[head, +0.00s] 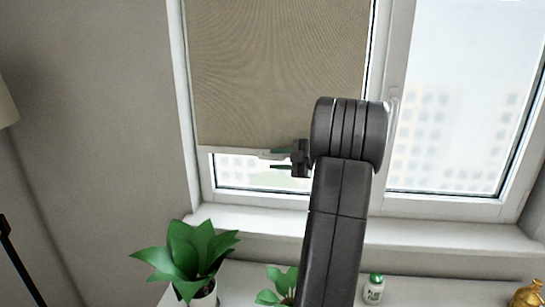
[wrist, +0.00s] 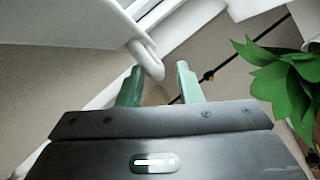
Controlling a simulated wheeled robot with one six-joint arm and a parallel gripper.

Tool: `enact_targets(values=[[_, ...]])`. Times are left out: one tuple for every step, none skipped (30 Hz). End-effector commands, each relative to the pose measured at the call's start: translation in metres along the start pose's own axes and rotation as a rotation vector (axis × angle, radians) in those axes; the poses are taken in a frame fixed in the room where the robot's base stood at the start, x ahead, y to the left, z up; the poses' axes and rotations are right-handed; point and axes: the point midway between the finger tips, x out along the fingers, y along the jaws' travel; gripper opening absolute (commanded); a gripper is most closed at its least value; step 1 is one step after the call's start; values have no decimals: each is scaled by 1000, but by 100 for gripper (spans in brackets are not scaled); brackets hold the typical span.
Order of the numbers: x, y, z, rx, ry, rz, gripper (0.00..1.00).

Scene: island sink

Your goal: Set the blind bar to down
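The beige roller blind (head: 275,75) covers most of the left window pane. Its pale bar (head: 228,150) runs along the lower edge, with a strip of bare glass below it. My gripper (head: 268,161) is at the bar's right part, fingers pointing left, one finger near bar height and the other lower. In the wrist view my gripper (wrist: 160,76) is open, its two green fingers apart. The white bar (wrist: 120,30) comes in from the upper left. A rounded white end lies close to the left fingertip; I cannot tell whether they touch.
A potted plant (head: 188,255) stands at the lower left, with a second plant (head: 280,285) beside my arm. A small white bottle with a green cap (head: 374,289) and a gold bottle (head: 527,294) stand at right. The windowsill (head: 440,235) is clear.

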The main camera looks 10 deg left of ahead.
Motion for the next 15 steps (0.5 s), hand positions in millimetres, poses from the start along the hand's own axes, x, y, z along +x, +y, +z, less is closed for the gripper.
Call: enact_targets(values=[[7, 1, -1, 0, 1, -1, 33], [11, 1, -1, -1, 1, -1, 33], [14, 1, -1, -1, 1, 0, 33], [16, 1, -1, -1, 1, 0, 33], [18, 1, 0, -1, 1, 1, 33], [20, 1, 0, -1, 0, 1, 33], [21, 1, 0, 0, 0, 1, 33], [22, 0, 0, 0, -1, 1, 33], [23, 0, 0, 0, -1, 1, 33], [23, 0, 0, 0, -1, 1, 33], [23, 0, 0, 0, -1, 1, 33], [23, 0, 0, -1, -1, 1, 33], [23, 0, 0, -1, -1, 1, 33], [23, 0, 0, -1, -1, 1, 33], [23, 0, 0, -1, -1, 1, 33]])
